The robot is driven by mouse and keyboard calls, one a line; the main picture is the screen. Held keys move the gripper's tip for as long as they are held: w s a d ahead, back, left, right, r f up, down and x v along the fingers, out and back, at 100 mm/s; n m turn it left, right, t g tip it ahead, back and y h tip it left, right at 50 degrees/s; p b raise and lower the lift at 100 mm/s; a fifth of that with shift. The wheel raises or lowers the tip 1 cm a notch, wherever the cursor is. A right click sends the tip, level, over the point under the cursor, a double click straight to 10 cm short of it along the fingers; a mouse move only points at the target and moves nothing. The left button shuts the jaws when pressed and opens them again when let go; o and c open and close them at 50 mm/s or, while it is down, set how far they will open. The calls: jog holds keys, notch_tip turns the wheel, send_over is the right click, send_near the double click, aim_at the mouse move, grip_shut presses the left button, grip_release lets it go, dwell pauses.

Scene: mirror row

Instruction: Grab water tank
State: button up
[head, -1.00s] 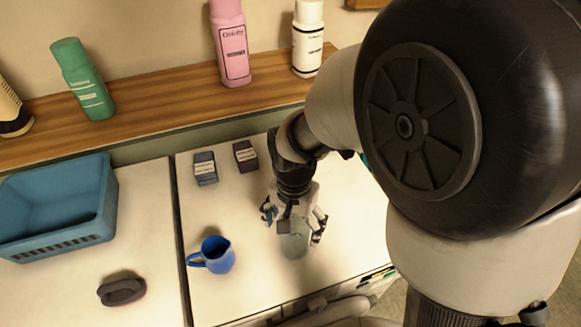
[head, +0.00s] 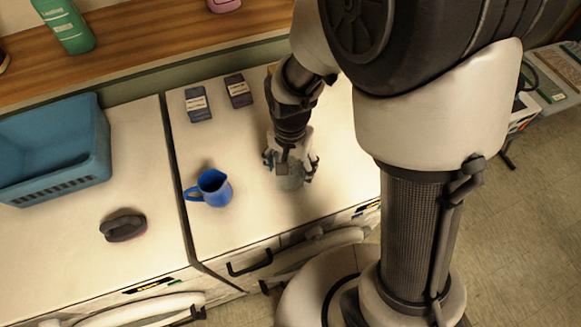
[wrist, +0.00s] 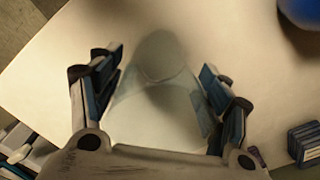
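The water tank seems to be the clear, see-through container (head: 291,180) on the white counter, under my gripper (head: 291,168). In the wrist view the same pale container (wrist: 160,100) lies between the two fingers. My gripper (wrist: 160,88) is spread wide around it, with a finger on each side. Narrow gaps seem to show between the finger pads and the container's walls. The container's outline is faint, and the gripper hides part of it in the head view.
A blue pitcher (head: 212,188) stands left of my gripper. Two small dark boxes (head: 197,104) (head: 238,90) lie behind. A blue basket (head: 55,150) and a dark brush-like object (head: 123,227) are on the left counter. A wooden shelf (head: 150,55) runs along the back.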

jog(key=c, duration=0.8)
jog(key=shift+r, duration=0.15)
